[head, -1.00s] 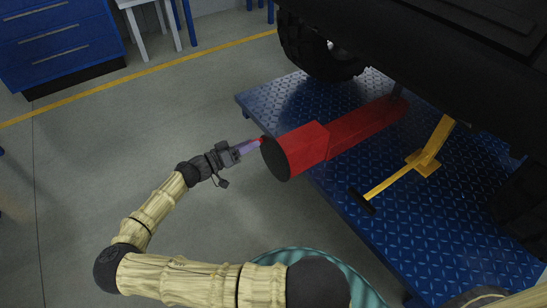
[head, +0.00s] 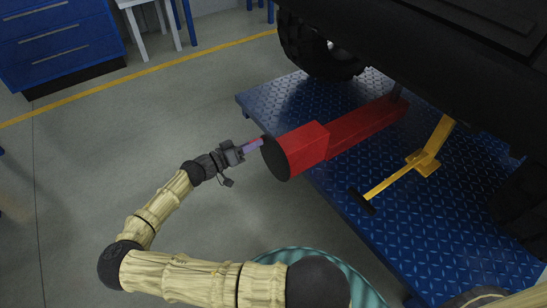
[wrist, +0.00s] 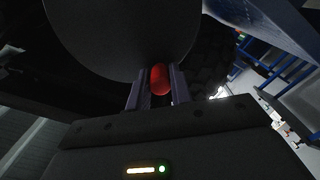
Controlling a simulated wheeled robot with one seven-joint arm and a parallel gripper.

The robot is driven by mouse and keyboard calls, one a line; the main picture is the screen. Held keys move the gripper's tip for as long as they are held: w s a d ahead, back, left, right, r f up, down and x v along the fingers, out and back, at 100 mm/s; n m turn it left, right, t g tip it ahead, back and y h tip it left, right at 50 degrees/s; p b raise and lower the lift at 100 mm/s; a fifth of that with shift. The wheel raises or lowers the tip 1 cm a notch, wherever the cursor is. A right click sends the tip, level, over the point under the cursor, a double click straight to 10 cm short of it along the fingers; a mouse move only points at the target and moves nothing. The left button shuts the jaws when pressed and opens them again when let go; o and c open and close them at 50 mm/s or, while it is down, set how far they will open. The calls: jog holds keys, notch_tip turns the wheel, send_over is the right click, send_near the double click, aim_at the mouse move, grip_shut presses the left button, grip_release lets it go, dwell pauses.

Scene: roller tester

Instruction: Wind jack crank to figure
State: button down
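The red jack (head: 350,135) lies on the blue plate, its round dark end face (head: 275,158) towards my gripper. That dark disc (wrist: 122,40) fills the top of the wrist view. A small red crank knob (wrist: 160,79) stands at the disc's lower edge. My gripper (head: 256,144) is beside the disc's upper left edge. In the wrist view its two fingers lie close on both sides of the knob and look shut on it. The knob shows in the head view only as a red sliver between the fingers. No readable figure shows.
The blue chequered platform (head: 420,240) carries the jack and a yellow stand (head: 430,152) with a black-ended bar. A dark vehicle with big tyres (head: 318,50) hangs over it. A blue drawer cabinet (head: 55,45) is at the far left. The grey floor left is clear.

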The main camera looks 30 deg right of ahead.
jog(key=m+b, duration=0.1)
jog(key=s+r+m, duration=0.1)
jog(key=m, duration=0.1)
jog(key=shift+s+r+b, duration=0.1)
jog(key=shift+s+b, duration=0.15)
jog(key=shift+b, duration=0.1)
jog(key=shift+s+r+m+b, duration=0.3)
jog(key=shift+r+m, duration=0.2)
jog(key=shift+m, duration=0.4)
jog(key=shift+c, duration=1)
grip_release()
send_near(266, 139)
jog(key=shift+w+d+f+b, duration=0.15)
jog(key=shift+w+b, duration=0.05)
jog(key=shift+b, duration=0.2)
